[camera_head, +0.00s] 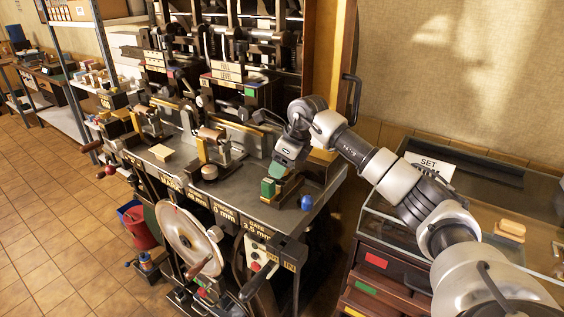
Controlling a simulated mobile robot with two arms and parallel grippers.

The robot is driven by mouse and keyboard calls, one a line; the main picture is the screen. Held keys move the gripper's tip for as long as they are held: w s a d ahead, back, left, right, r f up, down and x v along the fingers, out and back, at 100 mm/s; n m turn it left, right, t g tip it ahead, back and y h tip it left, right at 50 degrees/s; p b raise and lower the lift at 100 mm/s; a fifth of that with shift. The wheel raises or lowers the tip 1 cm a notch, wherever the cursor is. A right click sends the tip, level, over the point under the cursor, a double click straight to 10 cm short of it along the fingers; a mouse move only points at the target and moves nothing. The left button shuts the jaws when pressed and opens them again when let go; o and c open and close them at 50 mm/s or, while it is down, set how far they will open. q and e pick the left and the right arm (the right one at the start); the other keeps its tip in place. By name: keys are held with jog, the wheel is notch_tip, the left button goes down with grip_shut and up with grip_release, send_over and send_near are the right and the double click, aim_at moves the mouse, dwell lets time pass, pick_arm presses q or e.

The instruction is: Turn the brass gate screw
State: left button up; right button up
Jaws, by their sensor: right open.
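The press bench (232,180) stands in the middle of the view with metal fixtures on it. A plate marked GATE 3.5 mm (268,230) is on its front edge. I cannot clearly make out the brass gate screw; it may be hidden behind my gripper or too small to tell. My right gripper (277,172) points down over the bench's right end, close above a green block (268,187) on a brass-coloured holder. Its fingers are small and partly hidden, with nothing visibly held. My left gripper is out of view.
A blue knob (307,202) stands right of the green block. A large handwheel (188,240) and a control box (262,258) are on the press front. A glass-topped cabinet with a SET card (430,165) is at the right. Tiled floor is open at left.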

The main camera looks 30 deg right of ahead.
jog(key=shift+c, duration=0.6)
jog(key=c, duration=0.5)
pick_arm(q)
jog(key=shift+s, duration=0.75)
pick_arm(e)
jog(key=shift+d+r+n+y, duration=0.1)
jog(key=shift+n+y, duration=0.2)
jog(key=shift+n, duration=0.8)
jog(key=n+g+y, duration=0.1)
jog(key=n+g, duration=0.1)
jog(key=n, duration=0.2)
jog(key=shift+w, duration=0.15)
jog(key=n+g, duration=0.1)
jog(key=n, duration=0.2)
jog(key=shift+r+n, duration=0.1)
jog(key=shift+n, duration=0.3)
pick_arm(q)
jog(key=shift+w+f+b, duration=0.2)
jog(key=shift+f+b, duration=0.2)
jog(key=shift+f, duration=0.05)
pick_arm(e)
jog(key=shift+n+g, duration=0.8)
jog(key=shift+n, duration=0.9)
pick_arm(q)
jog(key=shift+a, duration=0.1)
